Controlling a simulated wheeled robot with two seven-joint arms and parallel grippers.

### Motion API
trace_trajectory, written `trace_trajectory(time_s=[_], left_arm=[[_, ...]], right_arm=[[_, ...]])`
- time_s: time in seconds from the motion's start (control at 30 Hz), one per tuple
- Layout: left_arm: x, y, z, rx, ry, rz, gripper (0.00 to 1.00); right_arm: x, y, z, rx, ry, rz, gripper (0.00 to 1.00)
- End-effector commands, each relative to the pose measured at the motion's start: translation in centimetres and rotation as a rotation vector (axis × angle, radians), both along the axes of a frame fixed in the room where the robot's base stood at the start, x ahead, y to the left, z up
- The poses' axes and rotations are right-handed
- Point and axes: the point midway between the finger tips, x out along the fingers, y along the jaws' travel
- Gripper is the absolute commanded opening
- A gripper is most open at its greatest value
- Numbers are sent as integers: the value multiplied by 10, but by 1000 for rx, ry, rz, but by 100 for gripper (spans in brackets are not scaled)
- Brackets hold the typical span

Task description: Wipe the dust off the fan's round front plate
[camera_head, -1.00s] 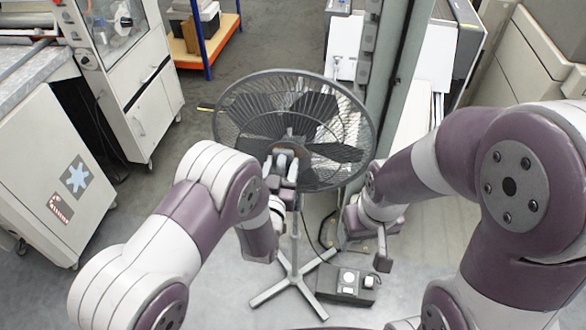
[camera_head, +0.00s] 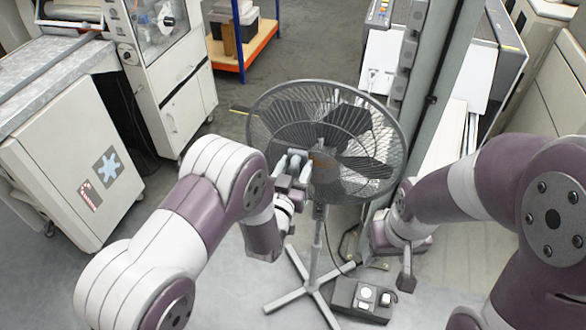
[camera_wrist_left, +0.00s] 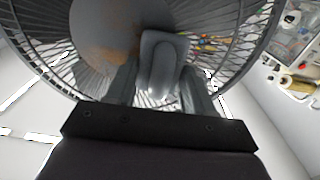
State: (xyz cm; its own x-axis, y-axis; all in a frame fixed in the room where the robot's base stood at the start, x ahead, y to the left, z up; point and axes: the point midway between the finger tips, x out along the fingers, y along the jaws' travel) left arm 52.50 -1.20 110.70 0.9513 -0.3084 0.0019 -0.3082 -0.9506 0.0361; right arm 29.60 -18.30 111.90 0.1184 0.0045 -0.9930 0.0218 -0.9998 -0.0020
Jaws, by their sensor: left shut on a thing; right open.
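The fan (camera_head: 345,115) stands upright on a cross-shaped foot, with a dark round wire guard. Its round front plate (camera_head: 321,160) is partly hidden behind my left gripper in the head view. My left gripper (camera_head: 292,168) is shut on a grey rounded pad (camera_wrist_left: 162,62), in front of the plate's edge. I cannot tell whether the pad touches the plate. My right gripper (camera_head: 398,256) is open and empty, low to the right of the fan.
A dark box with round buttons (camera_head: 362,298) sits on the floor by the fan's foot. A grey post (camera_head: 440,90) and a white machine (camera_head: 380,65) stand behind right. A white cabinet (camera_head: 65,150) is at left. Floor between cabinet and fan is clear.

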Motion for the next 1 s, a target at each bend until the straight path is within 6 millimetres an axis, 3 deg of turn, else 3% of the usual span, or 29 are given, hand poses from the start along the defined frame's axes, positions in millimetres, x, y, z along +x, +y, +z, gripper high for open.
trace_trajectory(time_s=[0.1, 0.37, 1.0], left_arm=[[-5, -15, -3, -1, -1, -5, 28], [-9, -29, -2, 0, 0, -3, 28], [-26, -84, -2, -3, -1, -6, 28]], right_arm=[[0, 0, -7, 0, 0, 0, 66], [0, 0, -9, 0, 0, 0, 66], [0, 0, -27, 0, 0, 0, 66]])
